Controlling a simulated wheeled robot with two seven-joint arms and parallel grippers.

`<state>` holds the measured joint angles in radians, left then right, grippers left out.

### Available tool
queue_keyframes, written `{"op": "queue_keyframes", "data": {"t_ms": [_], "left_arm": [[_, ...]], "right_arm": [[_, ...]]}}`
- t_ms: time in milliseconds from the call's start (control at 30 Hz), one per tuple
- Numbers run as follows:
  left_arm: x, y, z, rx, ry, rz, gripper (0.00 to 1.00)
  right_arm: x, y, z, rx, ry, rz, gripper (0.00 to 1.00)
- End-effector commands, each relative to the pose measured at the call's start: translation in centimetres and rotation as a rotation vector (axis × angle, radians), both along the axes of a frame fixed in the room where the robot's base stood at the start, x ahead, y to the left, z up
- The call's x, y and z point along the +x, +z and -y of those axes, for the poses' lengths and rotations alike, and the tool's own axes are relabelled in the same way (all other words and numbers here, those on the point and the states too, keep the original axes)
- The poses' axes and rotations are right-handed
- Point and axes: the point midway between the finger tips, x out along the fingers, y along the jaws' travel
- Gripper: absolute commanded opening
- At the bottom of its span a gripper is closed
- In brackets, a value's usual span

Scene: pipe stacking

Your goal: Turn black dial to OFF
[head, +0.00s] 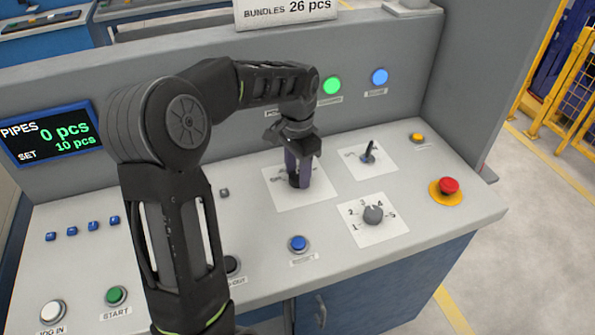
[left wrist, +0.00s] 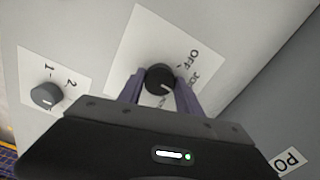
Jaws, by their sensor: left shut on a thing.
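The black dial (left wrist: 159,78) sits on a white label plate in the left wrist view, with OFF printed to its right and other words partly hidden by the fingers. My left gripper (left wrist: 160,92) is shut on the dial, with one purple finger on each side. In the head view my left gripper (head: 298,180) reaches down onto the white plate (head: 318,192), and its fingers hide most of the dial. The dial's pointer mark faces down and right in the left wrist view, away from OFF. My right gripper does not show.
A grey numbered knob (head: 373,214), a small black lever switch (head: 368,152), a blue button (head: 298,243) and a red emergency button (head: 448,186) surround the dial. A display (head: 48,133) stands at left. An upright back panel rises behind the console.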

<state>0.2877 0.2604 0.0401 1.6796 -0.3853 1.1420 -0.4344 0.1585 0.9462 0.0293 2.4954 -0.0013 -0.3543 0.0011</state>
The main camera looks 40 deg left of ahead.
Motion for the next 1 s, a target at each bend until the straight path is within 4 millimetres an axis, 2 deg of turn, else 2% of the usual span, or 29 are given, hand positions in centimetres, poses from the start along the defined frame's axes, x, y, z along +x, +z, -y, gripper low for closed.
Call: {"op": "queue_keyframes", "data": {"t_ms": [1000], "left_arm": [[0.12,0.11,0.15,-0.001,0.939,0.003,0.01]], "right_arm": [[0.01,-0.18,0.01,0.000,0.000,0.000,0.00]]}}
